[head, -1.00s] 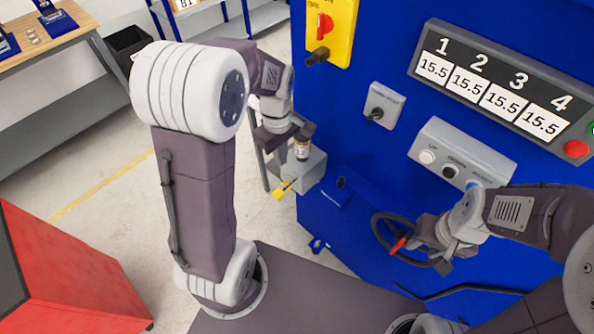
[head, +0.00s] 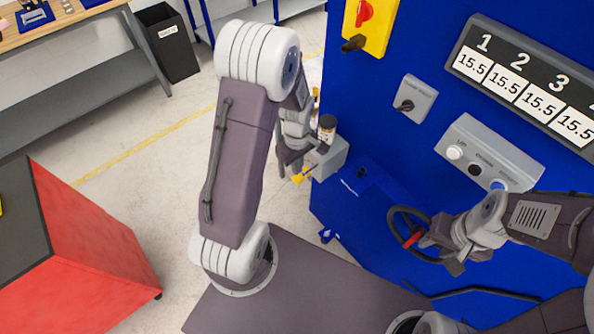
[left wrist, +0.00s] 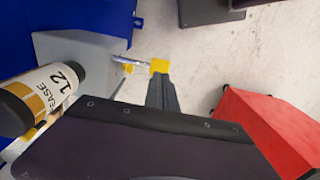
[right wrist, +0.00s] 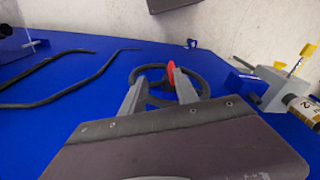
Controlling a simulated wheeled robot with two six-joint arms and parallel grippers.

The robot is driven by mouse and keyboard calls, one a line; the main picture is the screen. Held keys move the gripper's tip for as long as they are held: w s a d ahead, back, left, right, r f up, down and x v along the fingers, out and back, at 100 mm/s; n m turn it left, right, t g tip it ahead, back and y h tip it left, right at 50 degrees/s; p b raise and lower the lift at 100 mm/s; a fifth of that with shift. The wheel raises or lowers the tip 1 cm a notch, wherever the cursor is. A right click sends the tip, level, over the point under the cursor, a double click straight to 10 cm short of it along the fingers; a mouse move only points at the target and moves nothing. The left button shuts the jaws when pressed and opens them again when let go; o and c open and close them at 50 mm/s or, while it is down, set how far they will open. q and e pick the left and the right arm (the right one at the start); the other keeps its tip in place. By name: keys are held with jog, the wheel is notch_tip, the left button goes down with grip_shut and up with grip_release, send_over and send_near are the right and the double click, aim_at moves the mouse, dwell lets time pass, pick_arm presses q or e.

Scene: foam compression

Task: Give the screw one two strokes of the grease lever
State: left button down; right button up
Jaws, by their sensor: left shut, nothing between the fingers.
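The grease lever (head: 298,178) has a yellow tip and sticks out from a grey box (head: 329,160) on the blue machine's side. The lever's yellow tip also shows in the left wrist view (left wrist: 160,66). A grease cartridge (left wrist: 45,92) with a white and orange label stands on the box. My left gripper (head: 288,168) is shut and empty beside the lever; in the left wrist view its fingertips (left wrist: 162,80) overlap the yellow tip's lower edge, and contact is unclear. My right gripper (right wrist: 160,88) is open, with a handwheel's red knob (right wrist: 171,70) at its fingertips.
The handwheel (head: 398,228) is on the blue machine (head: 380,150). Above are a button panel (head: 490,155), a selector box (head: 415,98) and displays (head: 520,80) each reading 15.5. A red cabinet (head: 90,245) stands left. Floor between is clear.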

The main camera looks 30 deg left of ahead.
aim_at(295, 178)
pick_arm(q)
notch_tip(295, 178, down, 2)
jog(key=shift+w+d+f, duration=0.1)
jog(key=shift+f, duration=0.5)
jog(key=f+b, duration=0.1)
jog(key=f, duration=0.1)
jog(key=s+f+b, duration=0.1)
jog(key=f, duration=0.1)
jog(key=shift+f, duration=0.1)
jog(key=shift+w+a+r, duration=0.1)
jog(key=shift+a+r, duration=0.1)
jog(key=shift+r, duration=0.25)
jog(key=shift+r+p, duration=0.85)
jog(key=shift+p, duration=0.05)
